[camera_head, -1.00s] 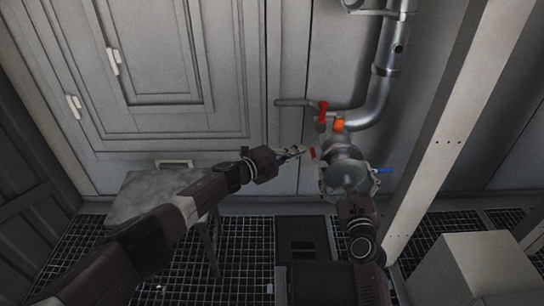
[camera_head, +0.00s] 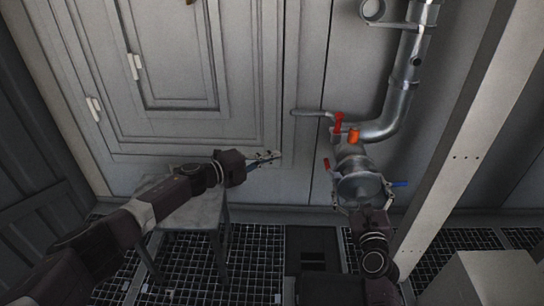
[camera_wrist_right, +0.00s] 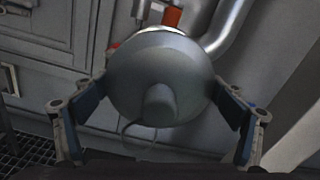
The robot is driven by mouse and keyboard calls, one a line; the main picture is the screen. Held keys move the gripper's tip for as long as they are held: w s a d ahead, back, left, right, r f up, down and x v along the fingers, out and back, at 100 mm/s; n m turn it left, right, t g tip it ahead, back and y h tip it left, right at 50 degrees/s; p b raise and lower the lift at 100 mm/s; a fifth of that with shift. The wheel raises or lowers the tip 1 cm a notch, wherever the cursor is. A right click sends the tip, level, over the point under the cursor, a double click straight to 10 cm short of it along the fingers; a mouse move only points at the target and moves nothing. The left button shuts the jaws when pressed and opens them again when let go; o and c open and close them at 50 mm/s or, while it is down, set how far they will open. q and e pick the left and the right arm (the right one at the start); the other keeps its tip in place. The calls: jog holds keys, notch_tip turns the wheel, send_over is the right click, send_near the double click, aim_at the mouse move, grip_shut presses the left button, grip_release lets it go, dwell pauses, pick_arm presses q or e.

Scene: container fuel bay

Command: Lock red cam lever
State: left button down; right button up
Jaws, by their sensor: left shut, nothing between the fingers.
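The red cam lever (camera_head: 327,165) is a small red tab at the left side of the grey metal coupling (camera_head: 352,160). Part of it shows as a red spot in the right wrist view (camera_wrist_right: 113,46).
A red valve handle (camera_head: 338,122) and an orange part (camera_head: 353,136) sit above the coupling, by the bent pipe (camera_head: 400,100). A pale post (camera_head: 455,140) rises at right. A grey table (camera_head: 190,212) stands below my left arm.

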jog(key=shift+o, duration=1.4)
